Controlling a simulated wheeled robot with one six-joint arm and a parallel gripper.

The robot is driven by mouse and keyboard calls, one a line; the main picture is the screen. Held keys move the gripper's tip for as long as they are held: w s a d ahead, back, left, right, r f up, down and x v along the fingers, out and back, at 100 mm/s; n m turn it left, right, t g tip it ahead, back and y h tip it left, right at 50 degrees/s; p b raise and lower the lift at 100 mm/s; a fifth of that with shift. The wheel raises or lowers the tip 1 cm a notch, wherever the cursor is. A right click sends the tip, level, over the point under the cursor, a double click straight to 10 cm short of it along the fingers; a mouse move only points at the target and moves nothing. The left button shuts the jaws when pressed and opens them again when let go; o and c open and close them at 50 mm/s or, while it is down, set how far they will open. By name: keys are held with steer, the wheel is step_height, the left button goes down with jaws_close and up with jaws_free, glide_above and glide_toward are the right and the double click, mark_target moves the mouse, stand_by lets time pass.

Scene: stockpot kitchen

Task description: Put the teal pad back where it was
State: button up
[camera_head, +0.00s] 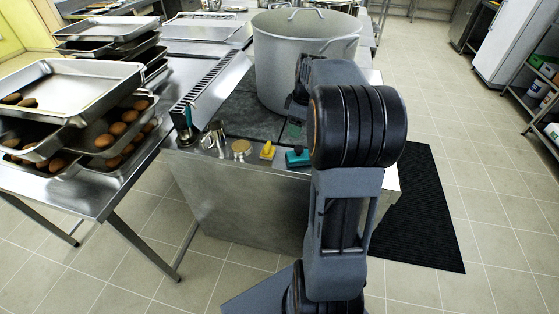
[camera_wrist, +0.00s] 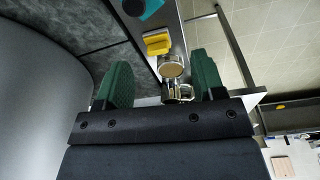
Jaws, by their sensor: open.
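The teal pad (camera_head: 297,157), with a dark knob on it, sits on the front ledge of the steel stove by the big pot. In the wrist view the teal pad (camera_wrist: 153,8) is cut off by the top edge, beyond the fingertips. My gripper (camera_wrist: 160,60) is open, its two green fingers apart, with nothing held between them. In the head view my arm hides most of the gripper.
A yellow pad (camera_head: 267,151), a tan round piece (camera_head: 241,149) and a metal cup (camera_head: 214,138) stand in a row left of the teal pad. The large stockpot (camera_head: 290,60) rises close behind. Stacked trays (camera_head: 75,90) fill the left table.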

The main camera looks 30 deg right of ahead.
steer(key=s+a+m+t, duration=0.1)
steer(key=s+a+m, duration=0.2)
steer(key=s+a, duration=0.4)
steer(key=s+a+m+t, duration=0.1)
steer(key=s+a+m, duration=0.3)
steer(key=s+a, duration=0.4)
steer(key=a, duration=0.5)
steer(key=shift+s+m+t+h, duration=0.25)
steer(key=shift+m+t+h, duration=0.05)
steer(key=shift+h, duration=0.1)
steer(key=shift+a+f, duration=0.1)
